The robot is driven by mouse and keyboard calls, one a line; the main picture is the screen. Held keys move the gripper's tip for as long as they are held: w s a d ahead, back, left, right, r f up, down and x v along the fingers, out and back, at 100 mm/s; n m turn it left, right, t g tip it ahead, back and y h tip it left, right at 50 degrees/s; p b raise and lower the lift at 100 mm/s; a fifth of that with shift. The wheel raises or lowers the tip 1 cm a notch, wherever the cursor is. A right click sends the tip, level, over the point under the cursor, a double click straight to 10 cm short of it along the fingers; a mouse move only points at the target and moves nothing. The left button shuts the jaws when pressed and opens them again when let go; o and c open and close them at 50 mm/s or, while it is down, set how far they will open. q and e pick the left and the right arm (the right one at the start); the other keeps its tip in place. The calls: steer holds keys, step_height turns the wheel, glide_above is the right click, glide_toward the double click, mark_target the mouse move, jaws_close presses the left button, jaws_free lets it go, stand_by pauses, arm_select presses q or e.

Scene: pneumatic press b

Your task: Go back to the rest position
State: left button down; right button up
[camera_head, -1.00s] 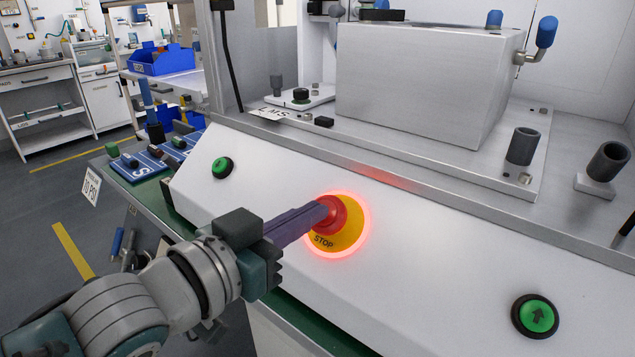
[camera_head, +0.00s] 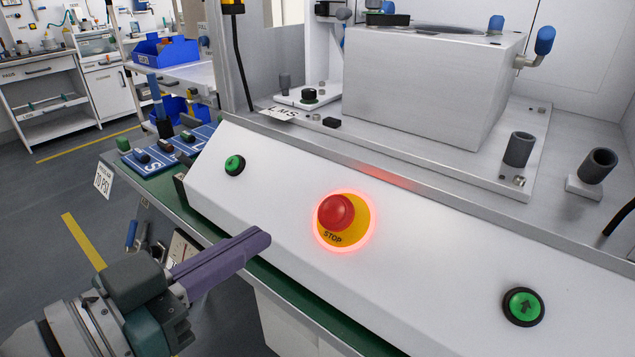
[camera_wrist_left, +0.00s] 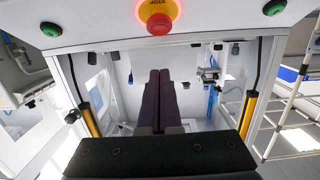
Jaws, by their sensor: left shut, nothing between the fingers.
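My left gripper (camera_head: 266,237) is shut and empty, its purple fingers together, in front of the sloped white panel in the head view. It is apart from the red stop button (camera_head: 336,211), to the left of and below it. The button sits on a yellow STOP disc with a glowing red ring around it. In the left wrist view the shut fingers (camera_wrist_left: 159,74) point up the picture toward the red button (camera_wrist_left: 158,22) at the top. My right gripper is not in view.
The white control panel (camera_head: 430,255) also carries a green button (camera_head: 234,164) at left and a green arrow button (camera_head: 524,307) at lower right. A metal press block (camera_head: 425,90) stands behind. Blue trays (camera_head: 165,52) stand at far left. Open floor (camera_head: 50,185) lies left.

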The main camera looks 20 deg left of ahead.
arm_select(q)
steer(key=s+a+r+n+g+y+p, duration=0.2)
steer(key=s+r+g+y+p, duration=0.4)
steer(key=s+r+g+p, duration=0.95)
step_height(320, 180, up, 34)
steer(key=s+t+p, duration=0.1)
steer(key=t+p, duration=0.2)
steer(key=p, duration=3.5)
steer(key=shift+r, duration=0.1)
